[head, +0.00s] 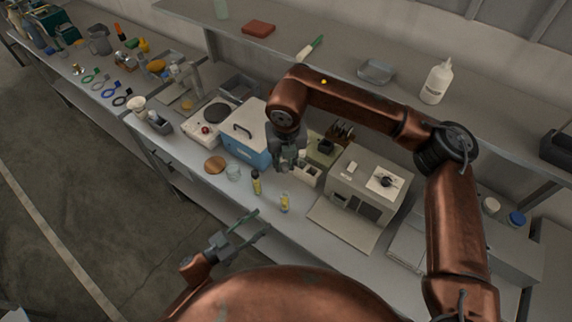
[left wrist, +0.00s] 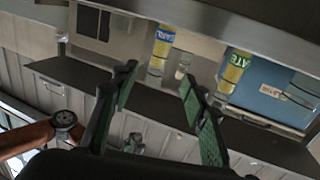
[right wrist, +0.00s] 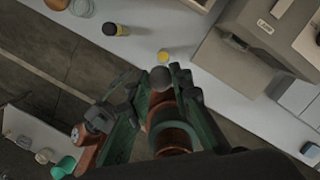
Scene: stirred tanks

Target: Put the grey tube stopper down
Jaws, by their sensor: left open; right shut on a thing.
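My right gripper (head: 289,164) hangs over the bench, between the blue box and the grey machine. In the right wrist view its fingers are shut on a dark grey rounded piece, the grey tube stopper (right wrist: 160,78). In the head view the fingers hide the stopper. I cannot tell its height above the bench. My left gripper (head: 240,238) is open and empty, just off the bench's front edge; its spread fingers also show in the left wrist view (left wrist: 157,80).
The blue box (head: 246,140) and grey machine (head: 368,188) flank my right gripper.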

